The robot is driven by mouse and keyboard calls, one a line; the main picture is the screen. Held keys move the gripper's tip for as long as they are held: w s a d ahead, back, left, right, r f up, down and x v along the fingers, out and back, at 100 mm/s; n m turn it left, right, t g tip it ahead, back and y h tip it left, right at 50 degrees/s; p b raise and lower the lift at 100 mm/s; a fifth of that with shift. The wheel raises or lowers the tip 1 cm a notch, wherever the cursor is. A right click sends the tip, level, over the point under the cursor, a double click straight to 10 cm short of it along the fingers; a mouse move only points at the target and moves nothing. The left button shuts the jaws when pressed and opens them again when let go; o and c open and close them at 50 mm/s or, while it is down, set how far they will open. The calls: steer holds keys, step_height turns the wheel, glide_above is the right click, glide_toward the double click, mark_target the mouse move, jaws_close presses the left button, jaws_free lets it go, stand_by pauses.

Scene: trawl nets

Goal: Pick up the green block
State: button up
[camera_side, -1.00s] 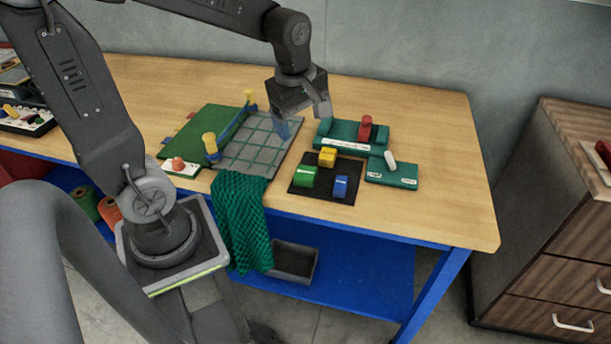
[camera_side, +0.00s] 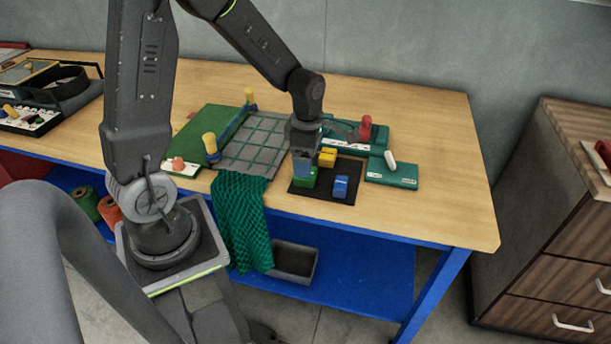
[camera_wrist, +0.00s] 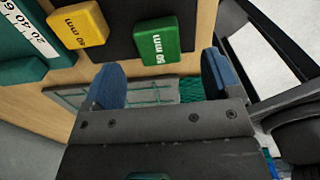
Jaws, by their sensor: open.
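The green block (camera_side: 305,179) lies on the black mat (camera_side: 322,195), partly hidden by my gripper in the side view. My gripper (camera_side: 303,168) is open and hangs just above it, jaws pointing down. In the wrist view the green block (camera_wrist: 157,42), marked "50 mm", lies ahead of the two blue fingertips (camera_wrist: 165,84). It is not between them there, and the jaws are empty. Whether a finger touches the block cannot be told.
A yellow block (camera_side: 327,157) and a blue block (camera_side: 341,186) share the mat. Green fixtures with a red knob (camera_side: 366,126) and a white peg (camera_side: 390,160) stand to the right. A netting panel (camera_side: 250,145) lies left, with green net (camera_side: 240,220) draped over the front edge.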

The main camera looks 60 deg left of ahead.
steer(key=shift+a+f, duration=0.2)
steer(key=shift+f, duration=2.5)
steer(key=shift+c, duration=0.3)
steer(key=c, duration=1)
steer(key=shift+r, duration=0.1)
